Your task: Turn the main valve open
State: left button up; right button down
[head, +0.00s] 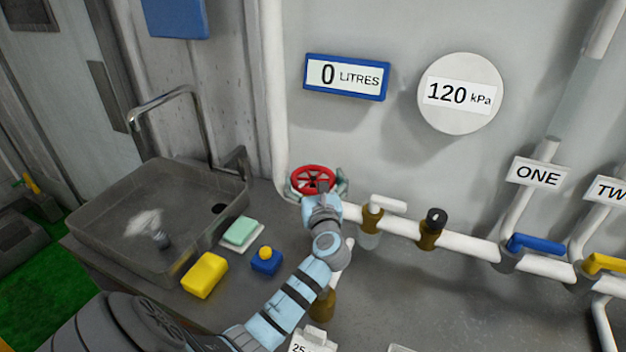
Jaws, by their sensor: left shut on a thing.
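The main valve appears as a red spoked handwheel (313,178) on the white pipe by the wall, near the middle of the head view. My left gripper (322,190) is at the front edge of the handwheel and shut on it. My left arm comes up from the bottom and hides the pipe just below the wheel. The fingertips are small and partly hidden against the wheel. The blue-framed display (346,77) reads 0 litres. The round gauge (461,93) reads 120 kPa. My right gripper is out of view.
A metal sink (150,225) with a tap is at left. A yellow sponge (204,275), green soap (241,232) and blue block with a yellow knob (266,261) lie beside it. Blue (535,244) and yellow (606,263) levers sit on pipes at right.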

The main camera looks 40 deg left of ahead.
pick_arm(q)
jog(key=shift+w+d+n+g+y+b, duration=0.15)
jog(key=shift+n+g+y+b, duration=0.25)
jog(key=shift+n+g+y, duration=0.95)
jog(key=shift+g, duration=0.55)
jog(key=o, duration=0.8)
jog(key=shift+h, duration=0.25)
jog(key=v, duration=0.7)
jog(key=shift+d, duration=0.15)
jog(key=shift+f, duration=0.1)
